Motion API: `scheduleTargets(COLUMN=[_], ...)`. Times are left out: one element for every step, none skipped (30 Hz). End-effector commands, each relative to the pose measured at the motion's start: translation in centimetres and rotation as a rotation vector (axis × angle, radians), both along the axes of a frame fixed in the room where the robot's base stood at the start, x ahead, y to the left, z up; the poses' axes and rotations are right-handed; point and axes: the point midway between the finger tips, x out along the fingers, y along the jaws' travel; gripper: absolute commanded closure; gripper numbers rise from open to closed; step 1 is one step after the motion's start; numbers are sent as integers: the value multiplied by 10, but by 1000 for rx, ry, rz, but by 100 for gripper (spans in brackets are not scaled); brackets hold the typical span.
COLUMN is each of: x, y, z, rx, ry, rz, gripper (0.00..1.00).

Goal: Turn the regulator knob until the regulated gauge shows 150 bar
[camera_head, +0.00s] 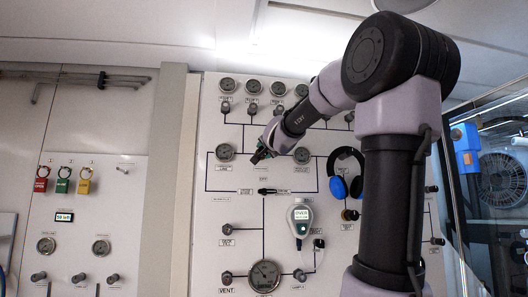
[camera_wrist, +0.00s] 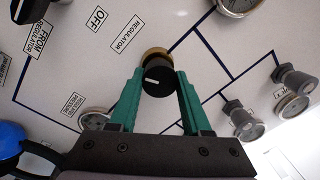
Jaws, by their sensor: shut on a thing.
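The regulator knob (camera_wrist: 158,80) is black with a white pointer line and a brass collar, beside a "REGULATOR" label. My gripper (camera_wrist: 159,84) has its two green fingers shut on its sides in the wrist view. In the head view my gripper (camera_head: 260,155) reaches the panel between two gauges and hides the knob. The gauge on the right (camera_head: 302,155) seems to be the regulated one; its reading is too small to tell. In the wrist view a gauge (camera_wrist: 97,117) by a small label, seemingly "regulated pressure", is partly hidden by a finger.
The line gauge (camera_head: 225,152) is left of my gripper. Blue headphones (camera_head: 347,186) hang at the right. A handheld meter (camera_head: 300,217) and a large gauge (camera_head: 265,275) sit below. Several valve knobs stick out, including one close by (camera_wrist: 240,118).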

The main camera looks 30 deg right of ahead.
Motion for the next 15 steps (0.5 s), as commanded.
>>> scheduleTargets(x=[0,0,0,0,0,0,0,0,0,0,0,0,0,0,0], y=[0,-1,-1,-1,-1,-1,-1,-1,-1,-1,-1,-1,-1,-1,-1], z=[-1,-1,-1,-1,-1,-1,-1,-2,-2,-2,-2,-2,-2,-2,-2], rx=[22,35,52,62,72,84,92,98,106,111,115,119,121,122,124], ry=[-5,-9,-13,-16,-19,-22,-25,-26,-28,-30,-31,-32,-32,-33,-33], rz=[0,0,-2,-2,-1,-1,-2,-2,-1,-2,-1,-1,-1,-1,-1], gripper=[100,100,100,100,100,100,100,100,100,100,100,100,100,100,100])
